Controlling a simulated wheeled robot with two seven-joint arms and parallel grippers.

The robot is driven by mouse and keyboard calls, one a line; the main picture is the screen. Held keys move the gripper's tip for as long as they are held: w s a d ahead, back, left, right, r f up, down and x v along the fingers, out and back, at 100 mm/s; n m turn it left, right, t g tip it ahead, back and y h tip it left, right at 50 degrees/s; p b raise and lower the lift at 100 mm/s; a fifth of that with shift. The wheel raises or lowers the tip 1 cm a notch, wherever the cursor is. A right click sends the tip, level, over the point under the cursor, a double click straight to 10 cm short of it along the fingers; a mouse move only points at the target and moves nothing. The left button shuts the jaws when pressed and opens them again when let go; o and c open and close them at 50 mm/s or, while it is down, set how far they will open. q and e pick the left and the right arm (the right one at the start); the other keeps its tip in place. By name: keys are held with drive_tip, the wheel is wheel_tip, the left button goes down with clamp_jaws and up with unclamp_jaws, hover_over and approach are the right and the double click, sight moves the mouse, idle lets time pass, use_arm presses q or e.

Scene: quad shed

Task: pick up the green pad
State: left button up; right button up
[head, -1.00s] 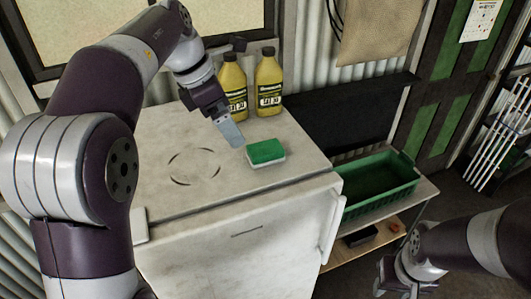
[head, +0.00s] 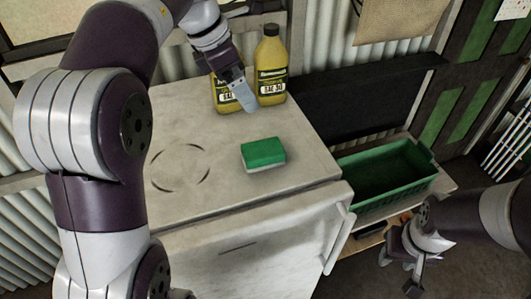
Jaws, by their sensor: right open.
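The green pad (head: 263,151), green on top with a pale lower layer, lies flat on top of the white cabinet (head: 220,198), near its front right. My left gripper (head: 246,105) hangs above and behind the pad in the picture, apart from it, in front of the oil bottles. It is seen side-on, so its jaw gap does not show. My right gripper (head: 402,264) is low at the right, open and empty, beyond the cabinet and far from the pad.
Two yellow oil bottles, a left one (head: 219,92) partly hidden by my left gripper and a right one (head: 271,72), stand at the back of the cabinet top. A green bin (head: 385,203) sits on a lower bench at right. The top around the pad is clear.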

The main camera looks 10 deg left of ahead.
use_arm(q)
wheel_tip(320, 180, down, 4)
drive_tip(key=s+b, duration=0.2)
drive_tip(key=b, duration=0.5)
approach(262, 148)
use_arm(e)
wheel_tip(262, 148, down, 8)
use_arm(q)
drive_tip(key=p+x, duration=0.4)
drive_tip(key=x, duration=0.6)
drive_tip(key=shift+d+r+p, duration=0.1)
drive_tip(key=shift+p, duration=0.2)
drive_tip(key=shift+f, duration=0.2)
use_arm(e)
drive_tip(key=r, duration=0.2)
drive_tip(key=s+r, duration=0.1)
drive_tip(key=r, duration=0.2)
use_arm(q)
drive_tip(key=shift+f, duration=0.2)
use_arm(e)
drive_tip(key=shift+f, duration=0.1)
use_arm(q)
drive_tip(key=c, duration=1.1)
